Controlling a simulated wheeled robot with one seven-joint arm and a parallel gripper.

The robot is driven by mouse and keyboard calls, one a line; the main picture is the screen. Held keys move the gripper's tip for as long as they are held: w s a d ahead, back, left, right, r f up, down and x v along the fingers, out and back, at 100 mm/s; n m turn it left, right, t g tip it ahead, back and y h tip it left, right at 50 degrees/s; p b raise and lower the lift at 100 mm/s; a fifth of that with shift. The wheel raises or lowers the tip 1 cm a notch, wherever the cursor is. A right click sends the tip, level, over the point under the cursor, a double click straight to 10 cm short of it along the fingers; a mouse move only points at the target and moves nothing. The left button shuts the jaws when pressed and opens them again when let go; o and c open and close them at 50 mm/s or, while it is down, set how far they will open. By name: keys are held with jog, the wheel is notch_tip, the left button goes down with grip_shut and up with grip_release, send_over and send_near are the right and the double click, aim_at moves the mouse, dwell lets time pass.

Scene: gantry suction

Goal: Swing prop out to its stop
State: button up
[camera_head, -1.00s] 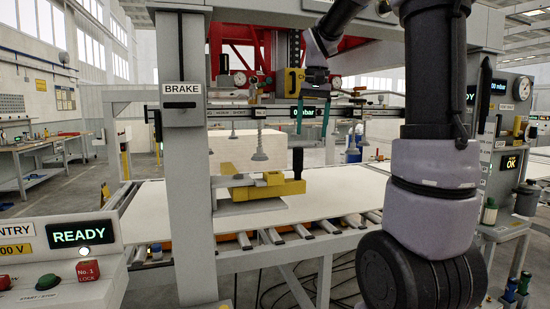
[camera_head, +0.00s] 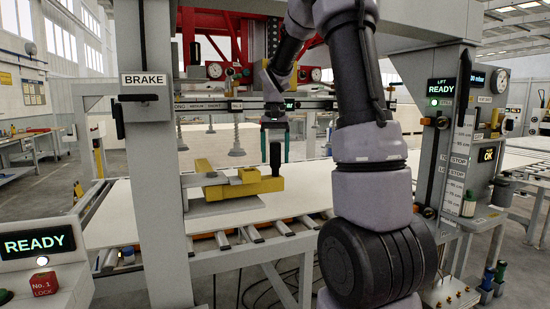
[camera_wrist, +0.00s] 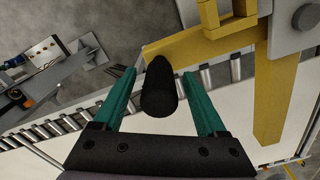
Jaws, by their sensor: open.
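The prop is a yellow bar (camera_head: 245,187) on a grey plate fixed beside the brake post, above the white panel. A black upright handle (camera_head: 276,158) stands at its right end. In the wrist view the yellow bar (camera_wrist: 205,45) runs beyond the handle (camera_wrist: 159,92), with another yellow arm at right. My gripper (camera_head: 275,148) is above and around the handle, pointing down. Its teal fingers are open, one on each side of the handle in the wrist view (camera_wrist: 158,76), with gaps visible on both sides. Contact is not visible.
The grey brake post (camera_head: 155,190) stands just left of the prop. Suction cups (camera_head: 237,140) hang from the gantry rail behind it. The white panel (camera_head: 140,205) lies on a roller conveyor. A READY panel (camera_head: 38,243) is at front left; a grey control post (camera_head: 440,140) is at right.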

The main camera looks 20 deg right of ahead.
jog(key=shift+f, duration=0.45)
grip_shut()
jog(key=shift+r, duration=0.1)
dwell(1.0)
